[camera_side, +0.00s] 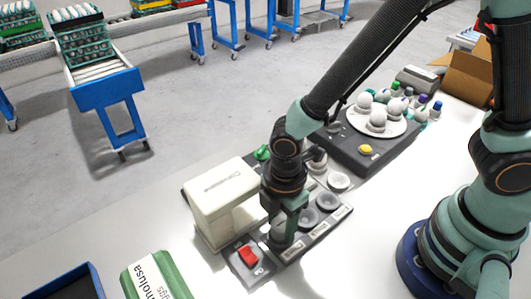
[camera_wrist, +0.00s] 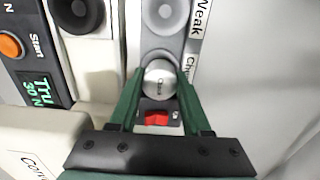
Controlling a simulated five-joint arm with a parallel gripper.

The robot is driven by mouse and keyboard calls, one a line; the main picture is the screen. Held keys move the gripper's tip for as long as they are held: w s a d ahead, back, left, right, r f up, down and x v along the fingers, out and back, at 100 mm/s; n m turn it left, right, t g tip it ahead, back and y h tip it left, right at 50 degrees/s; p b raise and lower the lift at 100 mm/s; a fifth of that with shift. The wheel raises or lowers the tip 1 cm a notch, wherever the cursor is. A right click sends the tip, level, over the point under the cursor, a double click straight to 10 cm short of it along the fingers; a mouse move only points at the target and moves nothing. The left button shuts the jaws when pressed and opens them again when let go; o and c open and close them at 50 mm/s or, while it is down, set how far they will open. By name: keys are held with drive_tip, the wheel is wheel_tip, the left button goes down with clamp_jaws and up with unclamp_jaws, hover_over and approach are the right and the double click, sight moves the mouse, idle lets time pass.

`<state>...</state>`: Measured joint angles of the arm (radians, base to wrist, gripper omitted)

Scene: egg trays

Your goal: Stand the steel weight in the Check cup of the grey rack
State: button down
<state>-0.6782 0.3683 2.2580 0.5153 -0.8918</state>
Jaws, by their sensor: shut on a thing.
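The steel weight (camera_wrist: 160,80) is a round metal piece with lettering on its top. In the wrist view it sits between the two green fingers of my gripper (camera_wrist: 162,73), which is shut on it. In the side view my gripper (camera_side: 287,232) points down over the near end of the grey rack (camera_side: 264,270), beside the red switch. The rack also shows in the wrist view (camera_wrist: 178,48), with the Check label (camera_wrist: 188,66) beside the weight. The weight covers the Check cup, and I cannot tell whether its base rests there or hangs just above.
Empty cups (camera_side: 327,201) continue along the rack, beside the Weak label (camera_wrist: 200,18). A red switch (camera_side: 248,256) is at the near end. A cream machine housing (camera_side: 222,205) stands close on the left. A dark unit with a round egg plate (camera_side: 393,127) is behind.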

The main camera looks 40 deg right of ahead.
idle(0.3)
drive_tip(key=shift+c, duration=1.4)
unclamp_jaws()
wheel_tip(320, 180, up, 12)
drive_tip(key=shift+r, duration=0.95)
